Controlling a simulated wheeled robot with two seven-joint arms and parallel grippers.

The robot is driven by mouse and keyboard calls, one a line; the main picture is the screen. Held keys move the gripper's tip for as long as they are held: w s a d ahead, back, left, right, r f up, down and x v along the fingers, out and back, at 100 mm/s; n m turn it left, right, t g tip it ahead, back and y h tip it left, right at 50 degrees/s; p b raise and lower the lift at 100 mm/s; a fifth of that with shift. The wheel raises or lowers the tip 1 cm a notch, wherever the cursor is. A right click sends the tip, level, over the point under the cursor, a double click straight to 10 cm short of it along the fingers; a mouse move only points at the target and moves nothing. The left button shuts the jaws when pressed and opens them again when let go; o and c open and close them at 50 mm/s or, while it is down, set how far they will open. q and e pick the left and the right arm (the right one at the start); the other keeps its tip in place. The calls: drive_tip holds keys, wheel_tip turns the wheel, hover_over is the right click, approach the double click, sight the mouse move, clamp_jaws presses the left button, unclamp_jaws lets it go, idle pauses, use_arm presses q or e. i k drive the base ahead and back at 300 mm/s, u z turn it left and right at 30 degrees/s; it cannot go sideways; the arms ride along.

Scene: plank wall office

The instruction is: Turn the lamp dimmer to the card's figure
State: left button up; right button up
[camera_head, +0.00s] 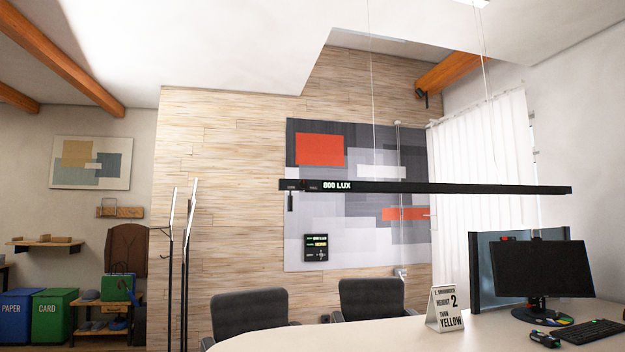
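The lamp is a long black bar (450,188) hung on thin wires above the desk. White figures on its left part read "800 LUX". A short dark rod (290,202) hangs under its left end, beside small labels too faint to read surely; I cannot tell if this is the dimmer. A white tent card (445,309) stands on the desk. A small black panel (315,247) with coloured labels is on the wall picture. Neither of my grippers is in view.
The pale desk (330,335) bears a monitor (540,268), keyboard (590,331) and mouse at the right. Two dark chairs (248,312) stand behind it. A coat stand (188,250), blue and green bins (50,312) and a low shelf are further left.

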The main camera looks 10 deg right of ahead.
sight(303, 184)
drive_tip(key=u, duration=1.05)
drive_tip(key=i, duration=1.3)
drive_tip(key=z, duration=0.55)
drive_tip(key=i, duration=0.65)
drive_tip(key=z, duration=0.6)
